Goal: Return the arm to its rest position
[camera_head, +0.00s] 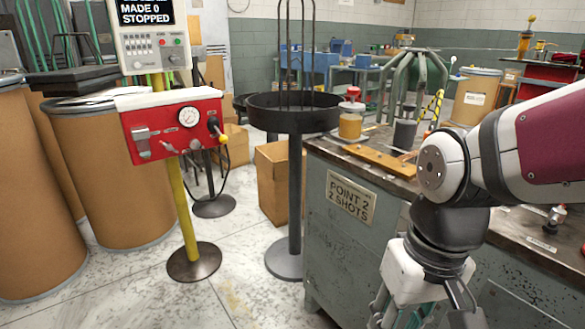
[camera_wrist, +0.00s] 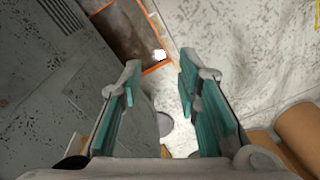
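My gripper (camera_wrist: 157,80) is open and empty in the wrist view, with its two teal-padded fingers spread apart. It points down toward the pale, speckled floor (camera_wrist: 260,50). In the head view my arm reaches in from the right and bends down at the elbow. The wrist hangs in front of the grey workbench (camera_head: 340,245), and the fingertips are cut off by the bottom edge. I cannot tell from the head view how close the wrist is to the bench.
The red control box (camera_head: 175,125) on a yellow post stands left of centre. A black round tray stand (camera_head: 293,180) is beside the bench. Large brown drums (camera_head: 105,180) fill the left. A cardboard box (camera_head: 272,180) sits behind the stand. Floor shows clear at the lower middle.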

